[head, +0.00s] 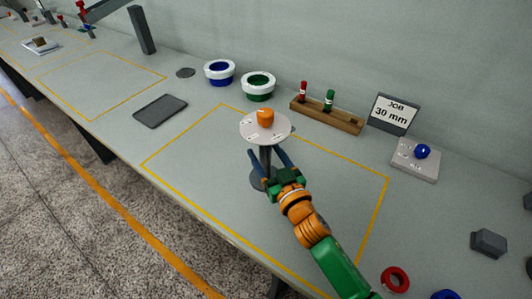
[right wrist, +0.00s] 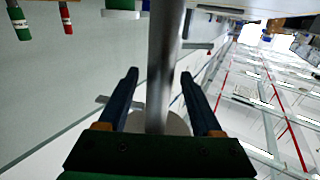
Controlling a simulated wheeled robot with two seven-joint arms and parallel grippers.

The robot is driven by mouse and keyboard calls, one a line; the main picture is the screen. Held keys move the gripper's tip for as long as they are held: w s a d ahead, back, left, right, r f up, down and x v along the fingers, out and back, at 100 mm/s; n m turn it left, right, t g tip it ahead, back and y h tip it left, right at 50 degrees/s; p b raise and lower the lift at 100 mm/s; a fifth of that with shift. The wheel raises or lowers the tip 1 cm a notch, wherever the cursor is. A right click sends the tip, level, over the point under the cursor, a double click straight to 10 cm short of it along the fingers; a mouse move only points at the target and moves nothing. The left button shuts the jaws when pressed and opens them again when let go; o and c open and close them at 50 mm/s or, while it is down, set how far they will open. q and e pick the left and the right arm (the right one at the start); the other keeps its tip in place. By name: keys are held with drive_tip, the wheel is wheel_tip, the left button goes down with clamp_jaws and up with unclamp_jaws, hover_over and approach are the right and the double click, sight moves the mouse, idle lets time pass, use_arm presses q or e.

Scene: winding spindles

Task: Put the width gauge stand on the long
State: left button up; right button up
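A stand with a round white plate (head: 252,132), an orange knob (head: 265,117) on top, a grey post (head: 266,158) and a dark round base (head: 258,182) stands upright inside a yellow-outlined area; I take it for the width gauge stand. Small marks on its plate are too small to read. My right gripper (head: 267,168) is open, with one finger on each side of the post below the plate. In the right wrist view the post (right wrist: 163,70) passes between the fingers, with visible gaps on both sides. My left gripper is not in view.
Right are a blue-knobbed plate (head: 410,170) and a red ring (head: 394,279). A dark tray (head: 160,110) lies left.

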drive_tip(key=shift+r, duration=0.2)
drive_tip(key=v, duration=1.2)
drive_tip(key=shift+b, duration=0.3)
drive_tip(key=shift+f, duration=0.1)
